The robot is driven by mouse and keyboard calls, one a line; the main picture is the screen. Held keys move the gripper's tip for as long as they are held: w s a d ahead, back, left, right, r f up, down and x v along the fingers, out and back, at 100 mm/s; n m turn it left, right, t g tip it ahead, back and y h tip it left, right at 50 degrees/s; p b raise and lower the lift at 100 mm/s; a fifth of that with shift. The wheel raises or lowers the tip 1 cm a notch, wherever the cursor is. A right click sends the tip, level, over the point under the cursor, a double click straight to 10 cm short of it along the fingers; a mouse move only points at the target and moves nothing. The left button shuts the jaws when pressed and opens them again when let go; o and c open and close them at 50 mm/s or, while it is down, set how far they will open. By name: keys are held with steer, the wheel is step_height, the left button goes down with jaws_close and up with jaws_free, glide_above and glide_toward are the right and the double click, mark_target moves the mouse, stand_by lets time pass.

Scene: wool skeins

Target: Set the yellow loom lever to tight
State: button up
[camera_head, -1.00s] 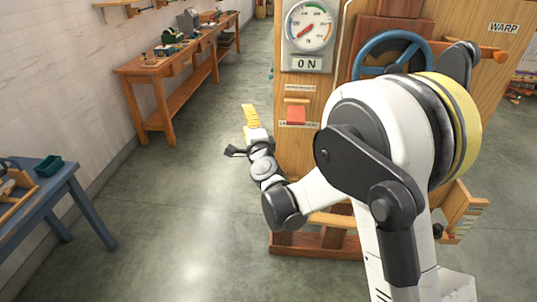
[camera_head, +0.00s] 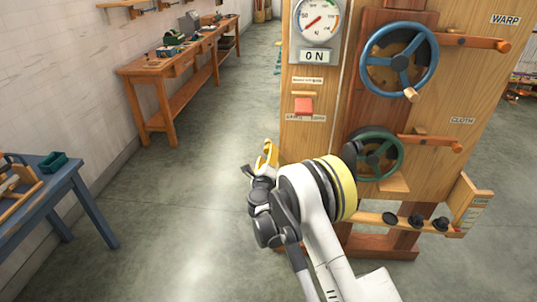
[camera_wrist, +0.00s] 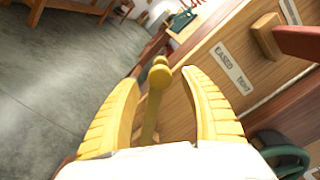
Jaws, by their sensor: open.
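The yellow lever (camera_wrist: 150,112), with a round knob (camera_wrist: 160,76), shows in the wrist view, standing out from the wooden loom panel (camera_wrist: 185,118). My gripper (camera_wrist: 159,83) is open, with one yellow finger on each side of the lever and visible gaps to the knob. A label reading EASED and TIGHT (camera_wrist: 233,68) is on the panel to the right. I cannot tell the lever's setting. In the head view my gripper (camera_head: 267,155) is low at the panel's left edge, and the lever cannot be told apart from the yellow fingers.
A red piece (camera_head: 303,106) sits on the panel above my gripper. A blue wheel (camera_head: 399,60) and a green wheel (camera_head: 376,155) are to the right. A gauge (camera_head: 318,20) is above. Open floor (camera_head: 200,205) lies left, before a blue table (camera_head: 60,195).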

steer(key=shift+w+b, duration=0.3)
steer(key=shift+w, duration=1.15)
